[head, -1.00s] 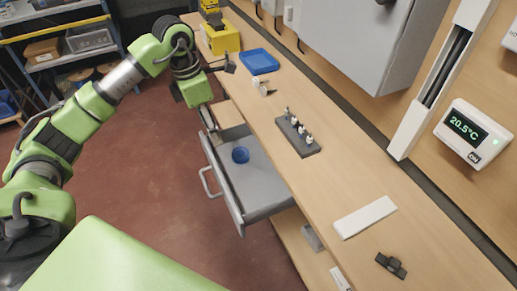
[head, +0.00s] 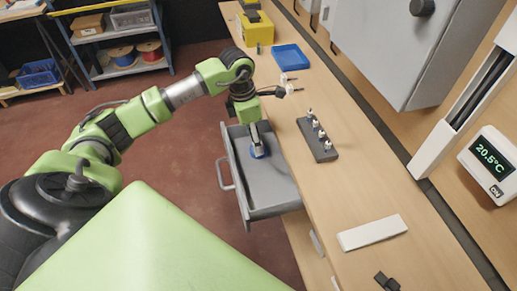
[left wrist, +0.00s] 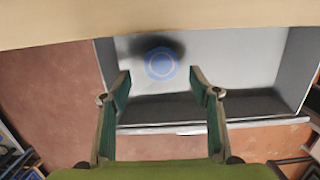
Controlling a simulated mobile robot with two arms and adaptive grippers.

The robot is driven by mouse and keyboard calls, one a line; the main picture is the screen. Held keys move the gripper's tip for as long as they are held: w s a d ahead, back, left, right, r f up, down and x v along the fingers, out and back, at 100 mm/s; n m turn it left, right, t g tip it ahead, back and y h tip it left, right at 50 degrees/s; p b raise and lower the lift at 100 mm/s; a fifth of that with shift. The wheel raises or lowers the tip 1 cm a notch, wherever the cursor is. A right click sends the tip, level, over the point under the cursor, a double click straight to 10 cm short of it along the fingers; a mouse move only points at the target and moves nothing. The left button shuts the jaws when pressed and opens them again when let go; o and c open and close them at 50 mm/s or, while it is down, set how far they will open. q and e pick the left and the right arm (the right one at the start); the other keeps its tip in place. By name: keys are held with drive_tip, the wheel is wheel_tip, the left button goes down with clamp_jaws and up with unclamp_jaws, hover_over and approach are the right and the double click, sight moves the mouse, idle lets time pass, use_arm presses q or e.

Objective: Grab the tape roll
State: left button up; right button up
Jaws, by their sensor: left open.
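The blue tape roll (head: 258,156) lies flat on the floor of the open grey drawer (head: 272,185). My left gripper (head: 257,145) points down into the drawer, over the roll, and partly hides it in the head view. In the left wrist view, the roll (left wrist: 149,66) shows as a blue ring between and slightly beyond the open fingertips of my left gripper (left wrist: 158,75). Neither finger visibly touches it, and the remaining height above it is hard to judge. My right gripper is not in view.
The drawer walls surround the roll, and the wooden worktop (head: 350,195) edge runs close to the arm. On the worktop are a dark block with several small fittings (head: 316,140), a blue tray (head: 291,57) and a white strip (head: 371,232). A shelf (head: 125,67) stands at the back left.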

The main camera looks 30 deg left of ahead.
sight(251, 150)
use_arm(q)
drive_tip(key=f, duration=0.2)
drive_tip(key=f+p, duration=0.1)
drive_tip(key=f, duration=0.1)
drive_tip(key=shift+w+d, duration=0.3)
drive_tip(key=shift+d, duration=0.1)
drive_tip(key=c, duration=1.2)
drive_tip(key=shift+o, duration=0.2)
drive_tip(key=shift+r, duration=0.1)
